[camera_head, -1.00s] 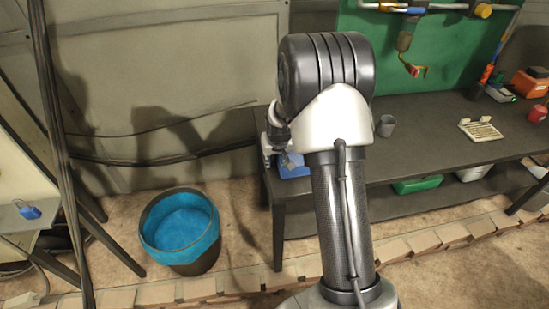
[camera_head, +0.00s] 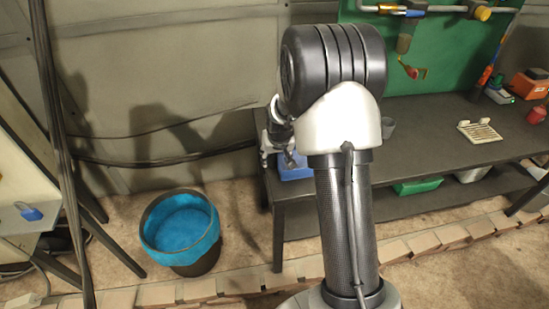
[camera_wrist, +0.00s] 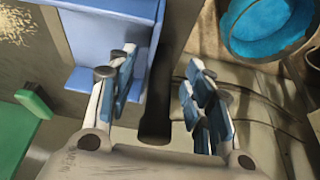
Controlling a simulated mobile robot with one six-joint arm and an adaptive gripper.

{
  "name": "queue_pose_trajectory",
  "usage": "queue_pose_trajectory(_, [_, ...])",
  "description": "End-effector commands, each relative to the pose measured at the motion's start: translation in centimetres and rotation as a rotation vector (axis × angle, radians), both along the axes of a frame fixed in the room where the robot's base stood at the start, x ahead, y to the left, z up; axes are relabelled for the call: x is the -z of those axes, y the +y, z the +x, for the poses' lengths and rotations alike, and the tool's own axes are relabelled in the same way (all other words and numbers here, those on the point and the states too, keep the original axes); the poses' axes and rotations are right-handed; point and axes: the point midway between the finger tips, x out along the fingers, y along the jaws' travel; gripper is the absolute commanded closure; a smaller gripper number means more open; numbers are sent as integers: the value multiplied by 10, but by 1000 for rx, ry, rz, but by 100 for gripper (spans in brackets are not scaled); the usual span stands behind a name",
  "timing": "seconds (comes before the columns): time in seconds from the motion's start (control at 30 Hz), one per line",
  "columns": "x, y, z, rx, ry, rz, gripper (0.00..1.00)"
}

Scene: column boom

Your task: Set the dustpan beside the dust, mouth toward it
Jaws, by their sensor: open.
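I see no contact.
A green object (camera_wrist: 22,120) with a black part is at the wrist view's left. A bin with a blue liner (camera_head: 182,228) stands on the floor left of the bench. A grey cup (camera_head: 388,127) and a pale slotted tray (camera_head: 480,131) are on the bench.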

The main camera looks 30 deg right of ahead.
Motion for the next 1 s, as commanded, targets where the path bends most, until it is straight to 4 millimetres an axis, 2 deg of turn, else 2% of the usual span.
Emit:
queue_pose_trajectory(0.03, [-16,1,-3,0,-4,-1,53])
queue_pose_trajectory(0.2, [-50,5,-18,0,-3,-1,53])
queue_pose_trajectory(0.33, [-69,7,-26,0,-2,-1,53])
queue_pose_trajectory(0.57, [-90,13,-35,-5,-3,-1,53])
queue_pose_trajectory(0.67, [-116,28,-47,-25,-9,-2,53])
queue_pose_trajectory(0.77, [-154,52,-73,-58,-15,-3,53])
queue_pose_trajectory(0.9, [-203,90,-128,-113,-18,-3,53])
queue_pose_trajectory(1.0, [-227,113,-172,-154,-17,-2,53])
